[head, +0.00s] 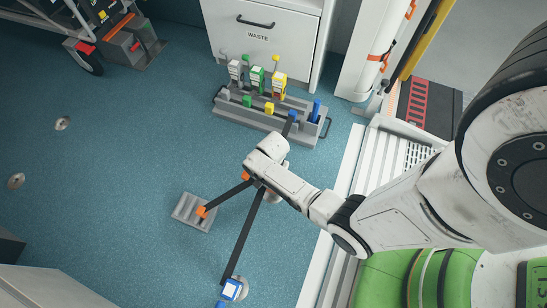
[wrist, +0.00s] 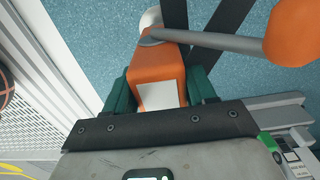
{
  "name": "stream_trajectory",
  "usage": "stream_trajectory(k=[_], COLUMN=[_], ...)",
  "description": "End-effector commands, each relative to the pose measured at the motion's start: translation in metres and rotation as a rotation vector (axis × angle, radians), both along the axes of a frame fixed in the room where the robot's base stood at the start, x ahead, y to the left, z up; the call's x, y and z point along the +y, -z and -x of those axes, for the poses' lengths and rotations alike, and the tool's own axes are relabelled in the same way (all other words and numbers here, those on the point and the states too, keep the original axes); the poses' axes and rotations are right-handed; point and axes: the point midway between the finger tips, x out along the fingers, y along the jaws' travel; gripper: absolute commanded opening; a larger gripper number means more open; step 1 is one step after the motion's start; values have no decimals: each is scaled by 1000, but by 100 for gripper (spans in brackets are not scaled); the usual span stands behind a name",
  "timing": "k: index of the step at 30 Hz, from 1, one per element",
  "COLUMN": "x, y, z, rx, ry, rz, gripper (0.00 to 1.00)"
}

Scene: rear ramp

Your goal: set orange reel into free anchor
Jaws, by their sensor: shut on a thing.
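The orange reel (wrist: 157,78) is between the green finger pads of my gripper (wrist: 158,92) in the wrist view. It has a white label, and a grey rod with an orange knob (wrist: 295,30) juts from it. A pale round fitting (wrist: 150,20) is just beyond its far end; I cannot tell whether they touch. In the head view my wrist mostly hides the reel, and only an orange bit (head: 247,176) shows. A dark strap runs from there to an orange end (head: 202,212) on a grey ribbed plate (head: 182,210). Round floor anchors (head: 62,123) (head: 16,181) at left are bare.
A grey rack (head: 232,112) with grey, green and yellow reels stands before the waste cabinet (head: 262,50). A dark strap runs under my arm from its blue part to a blue reel (head: 231,290). Steps are right; open floor (head: 130,160) lies left.

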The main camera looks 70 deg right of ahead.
Motion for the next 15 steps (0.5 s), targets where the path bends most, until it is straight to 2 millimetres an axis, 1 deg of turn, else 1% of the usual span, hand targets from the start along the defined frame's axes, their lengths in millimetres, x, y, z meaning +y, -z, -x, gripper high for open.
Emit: stream_trajectory(k=[1, 9, 15], x=[0, 0, 0], y=[7, 30, 41], z=[-1, -1, -1], rx=[-2, 0, -1], ry=[0, -1, 0], rz=[1, 1, 1], gripper=[0, 0, 0])
